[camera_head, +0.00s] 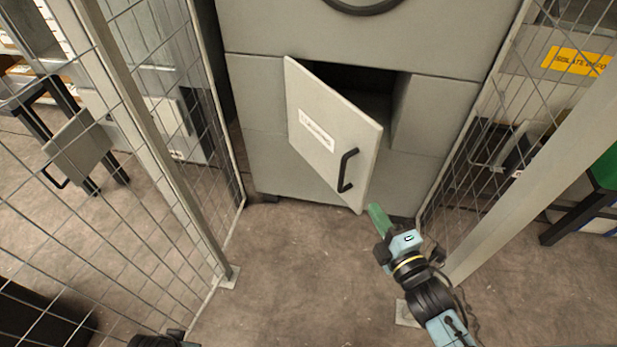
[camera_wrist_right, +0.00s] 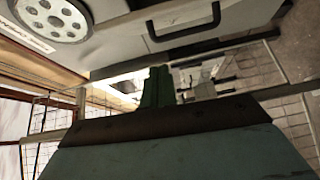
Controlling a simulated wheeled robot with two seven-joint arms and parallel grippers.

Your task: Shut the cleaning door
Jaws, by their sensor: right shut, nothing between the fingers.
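The cleaning door (camera_head: 312,125) is a grey panel with a white label, standing ajar on the grey machine (camera_head: 270,100). It hangs from its left side and swings out towards me, with a dark opening (camera_head: 365,82) behind it. Its black handle (camera_head: 347,170) is near its free right edge. My right gripper (camera_head: 376,212), with green fingers, is shut and empty just beside the door's lower right corner; I cannot tell if it touches. In the right wrist view, the green fingers (camera_wrist_right: 158,86) are together, and a black handle (camera_wrist_right: 184,24) shows above them.
Wire mesh fence panels stand on the left (camera_head: 150,150) and right (camera_head: 475,150), with posts on the floor. The brown floor (camera_head: 290,270) between them is clear. A yellow sign (camera_head: 577,61) is at the upper right.

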